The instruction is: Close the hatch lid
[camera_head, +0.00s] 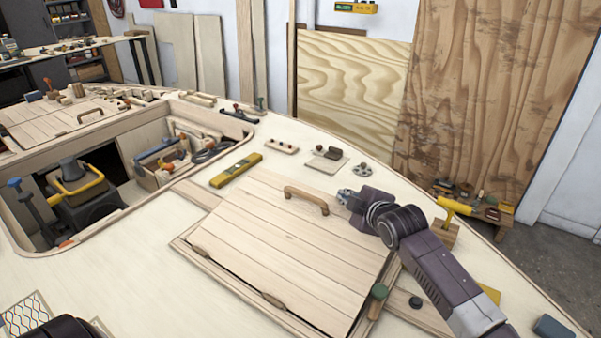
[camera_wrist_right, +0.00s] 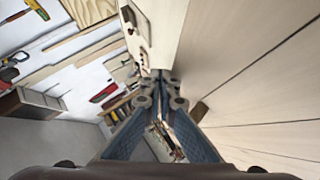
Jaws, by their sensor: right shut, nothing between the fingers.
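The hatch lid (camera_head: 285,250) is a pale planked panel in the middle of the deck, with a wooden handle (camera_head: 306,200) near its far edge. A dark gap shows between its near edge and the hatch frame (camera_head: 225,284); the lid looks tilted, with its far side raised, but I cannot tell how far. My right gripper (camera_head: 345,197) is shut and empty, just right of the handle by the lid's far right corner. In the right wrist view, its closed fingers (camera_wrist_right: 162,76) are beside a large planked surface (camera_wrist_right: 260,75). My left gripper is not in view.
An open hatch with a tool compartment (camera_head: 150,150) is at the left. A yellow level (camera_head: 236,170) lies behind the lid. A yellow-handled tool (camera_head: 455,206) and a green-topped tool (camera_head: 378,292) are near my right arm.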

